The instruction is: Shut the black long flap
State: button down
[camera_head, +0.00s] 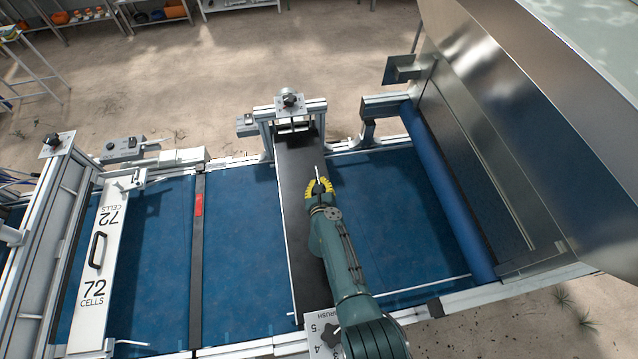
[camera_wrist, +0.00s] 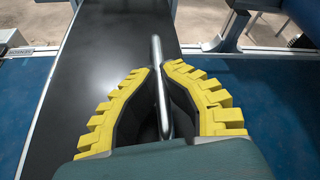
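The black long flap (camera_head: 296,200) is a long dark panel across the blue belt, near the middle of the head view. It fills the left middle of the wrist view (camera_wrist: 100,75). My gripper (camera_head: 319,183) is over the flap's right edge. In the wrist view its yellow-padded fingers (camera_wrist: 160,68) are closed around a thin silver rod (camera_wrist: 158,55), with a fingertip against each side. The rod also shows poking past the fingertips in the head view (camera_head: 318,172). Where the rod joins the flap is hidden by my gripper.
A metal bracket with a black knob (camera_head: 290,101) stands at the flap's far end. A numbered plate (camera_head: 325,335) is at its near end. A blue roller (camera_head: 447,195) and large metal hood (camera_head: 520,110) stand to the right.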

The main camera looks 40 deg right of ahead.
jog(key=shift+s+a+f, duration=0.1)
jog(key=shift+s+f, duration=0.2)
jog(key=shift+f, duration=0.35)
jog(key=c, duration=1.2)
grip_release()
jog(key=shift+c, duration=0.2)
jog(key=shift+o, duration=0.6)
jog(key=shift+w+r, duration=0.15)
jog(key=shift+r, duration=0.1)
jog(key=shift+r, duration=0.1)
jog(key=shift+v, duration=5.95)
